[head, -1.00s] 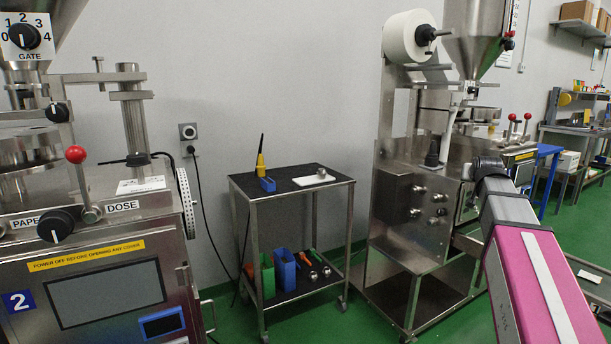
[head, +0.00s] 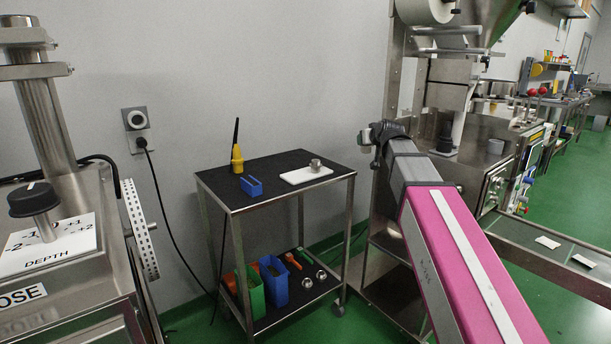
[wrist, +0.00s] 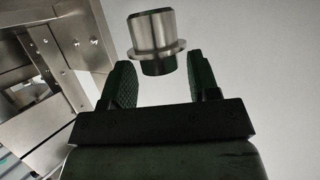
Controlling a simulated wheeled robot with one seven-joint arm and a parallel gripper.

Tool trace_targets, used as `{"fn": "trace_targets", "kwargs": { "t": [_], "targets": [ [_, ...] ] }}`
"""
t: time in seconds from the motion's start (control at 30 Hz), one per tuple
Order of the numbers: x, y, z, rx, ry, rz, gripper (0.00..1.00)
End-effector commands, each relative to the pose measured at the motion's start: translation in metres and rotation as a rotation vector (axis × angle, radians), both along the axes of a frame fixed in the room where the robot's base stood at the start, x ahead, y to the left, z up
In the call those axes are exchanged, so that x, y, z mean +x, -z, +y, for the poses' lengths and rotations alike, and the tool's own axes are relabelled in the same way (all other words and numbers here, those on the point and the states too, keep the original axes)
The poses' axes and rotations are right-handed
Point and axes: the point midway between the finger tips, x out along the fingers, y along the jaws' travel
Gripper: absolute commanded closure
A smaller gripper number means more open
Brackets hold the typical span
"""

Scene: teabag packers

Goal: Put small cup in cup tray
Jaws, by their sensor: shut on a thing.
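My gripper (wrist: 158,64) is shut on a flanged steel cup (wrist: 152,33), which stands up between its two dark fingers in the wrist view. In the head view my gripper (head: 372,137) is at the end of the arm, to the right of the cart and above it; the held cup is not clear there. A white tray (head: 296,177) lies on the cart's top shelf. Another small metal cup (head: 316,165) sits at the tray's right end.
The steel cart (head: 230,205) has a black top with a blue holder (head: 251,187) and a yellow tool (head: 237,158). Bins and tools fill its lower shelf. A packing machine (head: 470,165) stands right, another (head: 60,260) left.

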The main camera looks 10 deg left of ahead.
Motion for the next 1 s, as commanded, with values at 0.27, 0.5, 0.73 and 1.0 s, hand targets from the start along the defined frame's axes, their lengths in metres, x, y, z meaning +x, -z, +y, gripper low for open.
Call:
{"fn": "trace_targets", "kwargs": {
  "t": [0.27, 0.5, 0.73, 1.0],
  "targets": [
    [-0.044, -0.001, 0.154, 0.001, -0.318, 0.001, 0.70],
    [-0.096, -0.005, 0.262, 0.001, -0.561, 0.001, 0.70],
    [-0.128, -0.008, 0.311, 0.001, -0.682, 0.000, 0.70],
    [-0.110, 0.009, 0.300, 0.000, -0.699, 0.003, 0.70]
  ]
}}
